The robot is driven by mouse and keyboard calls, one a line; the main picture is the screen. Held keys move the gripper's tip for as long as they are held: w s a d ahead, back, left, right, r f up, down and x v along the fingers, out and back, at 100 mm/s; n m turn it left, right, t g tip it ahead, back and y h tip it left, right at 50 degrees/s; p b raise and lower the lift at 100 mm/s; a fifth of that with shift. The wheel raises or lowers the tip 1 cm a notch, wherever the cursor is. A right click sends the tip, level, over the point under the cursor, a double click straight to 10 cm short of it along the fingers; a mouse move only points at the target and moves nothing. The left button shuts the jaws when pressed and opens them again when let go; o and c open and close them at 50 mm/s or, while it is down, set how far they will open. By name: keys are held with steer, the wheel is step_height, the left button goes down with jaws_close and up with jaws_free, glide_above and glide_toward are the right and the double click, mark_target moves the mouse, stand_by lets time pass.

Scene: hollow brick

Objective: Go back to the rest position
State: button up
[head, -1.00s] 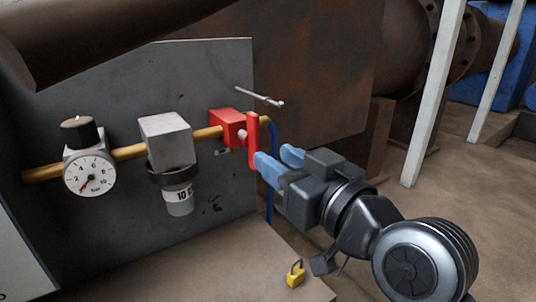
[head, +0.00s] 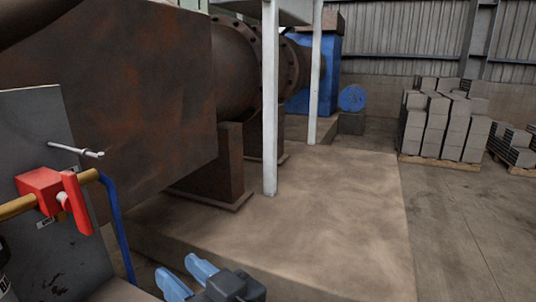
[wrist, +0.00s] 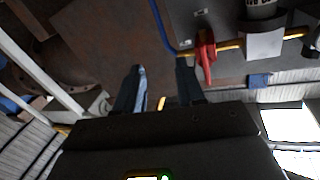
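My gripper (head: 187,277) is at the bottom edge of the head view, its two blue fingers apart. It is to the right of and below the red valve handle (head: 76,201), clear of it. The wrist view also shows my gripper (wrist: 160,72) open, with a gap between the fingers. The red handle (wrist: 205,50) hangs beside the right finger there, seemingly beyond it. A small orange-yellow patch shows between the fingers; I cannot tell what it is. Most of my arm is outside the head view.
The grey panel (head: 38,115) with a yellow pipe (head: 18,207) and blue hose (head: 117,230) stands at left. A white post (head: 270,110) rises from the concrete plinth (head: 330,215). Block stacks (head: 440,125) stand at back right. The floor at right is clear.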

steer(key=s+d+f+m+t+h, duration=0.1)
steer(key=s+d+f+m+h, duration=0.2)
steer(key=d, duration=0.4)
steer(key=s+d+f+m+t+h, duration=0.2)
steer(key=s+d+f+h, duration=0.1)
steer(key=s+d+f, duration=0.25)
steer(key=s+d+f+m+t+h, duration=0.1)
steer(key=s+d+f+m+h, duration=0.15)
steer(key=s+d+f, duration=0.4)
steer(key=s+d+r+h, duration=0.2)
steer(key=s+d, duration=0.5)
steer(key=s, duration=0.2)
steer(key=s+d+r+h+p, duration=0.1)
steer(key=s+d+r+h, duration=0.2)
steer(key=s+d, duration=0.4)
steer(key=shift+s+d+m+h, duration=0.15)
steer(key=shift+s+m+h, duration=0.2)
steer(key=shift+s, duration=0.8)
steer(key=shift+r, duration=0.1)
